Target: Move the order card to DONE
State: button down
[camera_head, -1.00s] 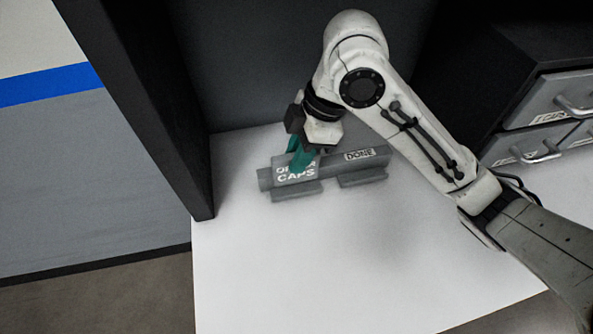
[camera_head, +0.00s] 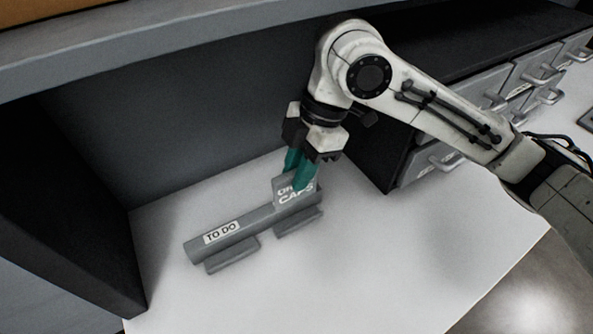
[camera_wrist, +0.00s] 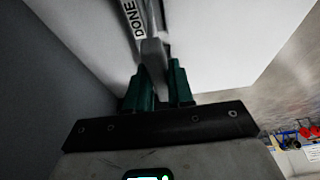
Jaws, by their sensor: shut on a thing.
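The grey order card (camera_head: 290,195), with white lettering ending in "CAPS", stands upright at the right part of a grey rail (camera_head: 243,236). My gripper (camera_head: 301,172) has teal fingers shut on the card's upper part from above. A TO DO label (camera_head: 222,232) shows on the rail's left part, clear of the card. In the head view the card hides the DONE label. In the wrist view the DONE label (camera_wrist: 132,18) shows beside the card (camera_wrist: 153,55), which is seen edge-on between my fingers. I cannot tell whether the card's lower edge rests in the rail.
The rail stands on a white worktop (camera_head: 350,265) with free room in front. A dark panel (camera_head: 70,200) closes off the left and a grey shelf (camera_head: 200,40) hangs above. A drawer unit (camera_head: 440,160) with metal handles stands to the right.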

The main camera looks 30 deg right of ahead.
aim_at(299, 195)
jog(key=shift+d+f+b, duration=0.15)
jog(key=shift+f+b, duration=0.2)
jog(key=shift+f, duration=0.1)
notch_tip(299, 195, down, 2)
jog(key=shift+f+b, duration=0.1)
jog(key=shift+b, duration=0.95)
jog(key=shift+f+b, duration=0.55)
jog(key=shift+f, duration=0.3)
jog(key=shift+f, duration=0.55)
jog(key=shift+f, duration=0.2)
jog(key=shift+s+f+b, duration=0.1)
jog(key=shift+f+b, duration=0.3)
jog(key=shift+b, duration=0.1)
jog(key=shift+s+f, duration=0.1)
jog(key=shift+f, duration=0.45)
